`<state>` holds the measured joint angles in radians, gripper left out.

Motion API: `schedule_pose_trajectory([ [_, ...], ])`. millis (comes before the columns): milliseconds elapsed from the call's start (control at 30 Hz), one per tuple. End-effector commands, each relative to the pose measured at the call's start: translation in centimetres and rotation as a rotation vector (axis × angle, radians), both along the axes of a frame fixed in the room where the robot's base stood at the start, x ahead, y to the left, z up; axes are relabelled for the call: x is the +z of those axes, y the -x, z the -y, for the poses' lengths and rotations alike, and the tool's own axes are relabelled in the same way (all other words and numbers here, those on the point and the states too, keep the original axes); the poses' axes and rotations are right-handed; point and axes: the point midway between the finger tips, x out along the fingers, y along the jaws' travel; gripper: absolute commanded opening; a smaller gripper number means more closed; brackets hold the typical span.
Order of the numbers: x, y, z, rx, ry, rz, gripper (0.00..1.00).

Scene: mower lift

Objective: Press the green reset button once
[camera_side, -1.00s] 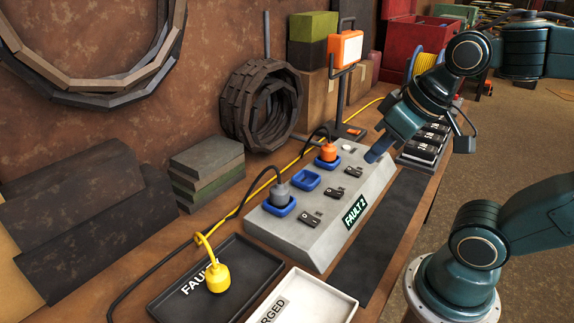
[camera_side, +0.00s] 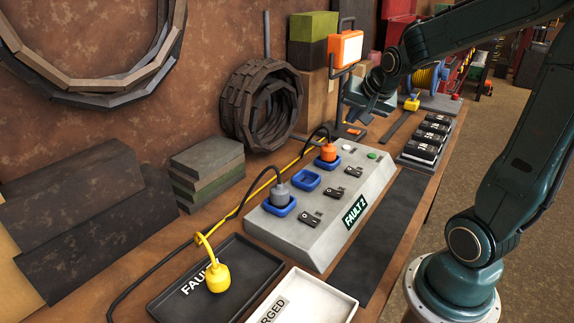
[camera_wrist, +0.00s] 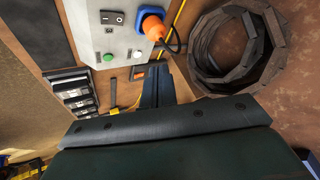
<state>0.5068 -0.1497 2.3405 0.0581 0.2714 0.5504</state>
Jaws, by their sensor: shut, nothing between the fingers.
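The green reset button (camera_side: 373,156) is a small round button at the far right end of the grey sloped socket panel (camera_side: 268,231). It also shows in the wrist view (camera_wrist: 108,57), left of my fingers. A pale round button (camera_side: 349,148) sits beside it on the panel. My gripper (camera_side: 368,106) is shut and empty, behind the panel's far end near the orange lamp's post, apart from the green button. In the wrist view my closed fingers (camera_wrist: 157,70) point toward the panel edge, below the orange plug (camera_wrist: 152,27).
The panel carries an orange plug, a grey plug (camera_side: 280,194), an empty blue socket (camera_side: 307,179) and black switches. A yellow plug (camera_side: 217,278) lies in the black tray (camera_side: 239,247). Battery packs (camera_side: 428,137) stand right of the panel. An orange lamp (camera_side: 347,48) rises behind.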

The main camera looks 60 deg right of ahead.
Motion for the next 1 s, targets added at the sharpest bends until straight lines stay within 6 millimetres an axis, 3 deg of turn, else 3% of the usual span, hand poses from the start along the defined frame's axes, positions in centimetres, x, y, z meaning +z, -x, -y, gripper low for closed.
schedule_pose_trajectory([
  [300,-3.1,-0.3,8.7,-0.300,-0.037,0.104,0.00],
  [533,-5.3,0.6,13.9,-0.472,-0.053,0.178,0.00],
  [733,-6.3,1.2,16.2,-0.549,-0.057,0.215,0.00],
  [1000,-6.6,1.4,16.7,-0.567,-0.058,0.224,0.00],
])
